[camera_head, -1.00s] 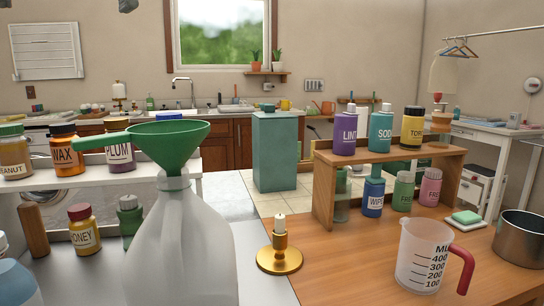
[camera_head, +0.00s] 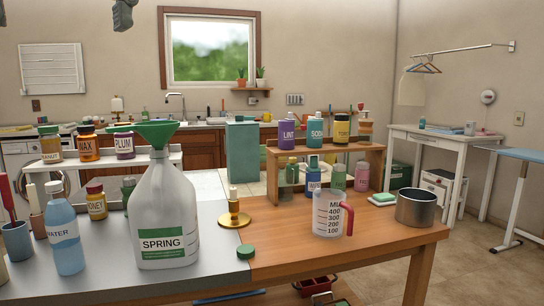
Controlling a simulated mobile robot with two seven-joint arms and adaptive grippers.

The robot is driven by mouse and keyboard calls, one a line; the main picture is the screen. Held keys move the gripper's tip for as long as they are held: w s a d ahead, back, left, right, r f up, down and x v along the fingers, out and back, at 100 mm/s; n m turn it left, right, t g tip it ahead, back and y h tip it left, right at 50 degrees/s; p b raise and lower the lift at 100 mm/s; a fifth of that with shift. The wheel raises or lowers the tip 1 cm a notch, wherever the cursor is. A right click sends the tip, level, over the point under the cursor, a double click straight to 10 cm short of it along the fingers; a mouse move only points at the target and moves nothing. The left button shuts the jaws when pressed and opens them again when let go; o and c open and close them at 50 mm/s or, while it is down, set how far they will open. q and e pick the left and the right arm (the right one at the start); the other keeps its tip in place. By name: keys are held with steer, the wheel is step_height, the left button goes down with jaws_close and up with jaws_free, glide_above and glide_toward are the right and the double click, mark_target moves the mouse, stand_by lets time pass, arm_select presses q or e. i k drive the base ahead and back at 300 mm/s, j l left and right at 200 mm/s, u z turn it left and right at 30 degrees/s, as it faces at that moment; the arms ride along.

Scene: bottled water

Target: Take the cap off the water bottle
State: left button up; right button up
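A light-blue bottle labelled WATER (camera_head: 66,240) stands upright at the left of the grey counter, with a narrow pale top; whether that top is a separate cap is too small to tell. A large whitish jug labelled SPRING (camera_head: 165,215) stands upright in the middle, with a green funnel (camera_head: 155,134) set in its mouth. A green round cap (camera_head: 246,252) lies loose on the table to the right of the jug. Two dark fingertips of what seems my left gripper (camera_head: 62,14) hang wide apart at the top left edge, far from the bottles and empty. My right gripper is not in view.
A brass candlestick (camera_head: 234,216) stands behind the green cap. A measuring jug (camera_head: 327,215), a metal pot (camera_head: 416,207) and a wooden rack (camera_head: 375,168) of bottles are to the right. A dark cup (camera_head: 17,240) with a red-handled tool stands left of the blue bottle. The table front is clear.

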mark_target(60, 219)
steer(key=k+l, duration=0.3)
steer(key=k, duration=0.15)
steer(key=k+l, duration=0.3)
steer(key=k, duration=0.1)
